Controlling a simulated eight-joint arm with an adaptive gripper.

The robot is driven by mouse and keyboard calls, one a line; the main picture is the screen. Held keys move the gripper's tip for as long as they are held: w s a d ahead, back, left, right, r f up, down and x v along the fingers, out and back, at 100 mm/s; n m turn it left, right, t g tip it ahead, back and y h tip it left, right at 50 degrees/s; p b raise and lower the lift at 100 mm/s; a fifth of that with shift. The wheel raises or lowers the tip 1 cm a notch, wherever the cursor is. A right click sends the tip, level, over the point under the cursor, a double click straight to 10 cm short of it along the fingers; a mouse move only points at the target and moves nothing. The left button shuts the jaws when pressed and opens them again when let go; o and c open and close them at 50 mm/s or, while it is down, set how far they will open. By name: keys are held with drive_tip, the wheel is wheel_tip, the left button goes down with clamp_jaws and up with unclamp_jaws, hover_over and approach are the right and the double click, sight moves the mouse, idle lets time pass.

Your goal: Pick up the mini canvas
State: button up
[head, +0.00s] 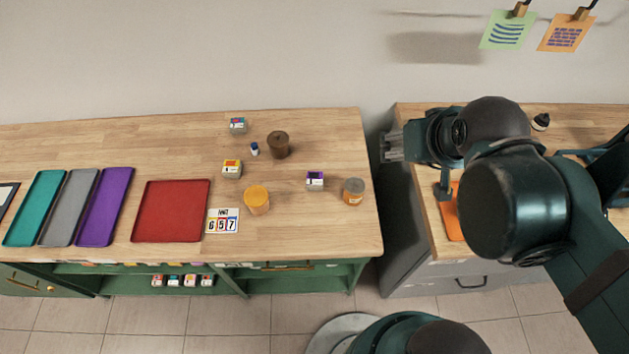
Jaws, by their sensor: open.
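My gripper (389,147) is open and empty, pointing left above the gap between the wooden table and the grey cabinet. I cannot tell for sure which thing is the mini canvas. A flat white card with coloured number squares (223,221) lies on the table beside the red tray. Small pale blocks with coloured labels stand farther back: one blue and red (237,126), one yellow and red (232,169), and one purple (314,181). All are left of my gripper and apart from it.
The wooden table (340,232) also holds a red tray (170,211), a brown lidded pot (278,145), a yellow-orange jar (257,200), a grey-lidded jar (353,191) and a small blue-capped bottle (254,149). Teal, grey and purple trays lie left. An orange item (450,218) is on the cabinet.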

drive_tip(key=m+g+b, duration=0.1)
drive_tip(key=m+g, duration=0.6)
drive_tip(key=m, duration=1.1)
hover_over(315, 178)
drive_tip(key=f, duration=2.3)
drive_tip(key=shift+w+d, duration=0.1)
drive_tip(key=shift+d, duration=0.2)
drive_tip(key=shift+a+f+m, duration=0.3)
drive_tip(key=shift+f+m, duration=0.1)
drive_tip(key=shift+f, duration=0.15)
drive_tip(key=shift+f, duration=0.1)
drive_tip(key=shift+f, duration=1.15)
drive_tip(key=shift+f+b, duration=0.5)
drive_tip(key=shift+f, duration=2.1)
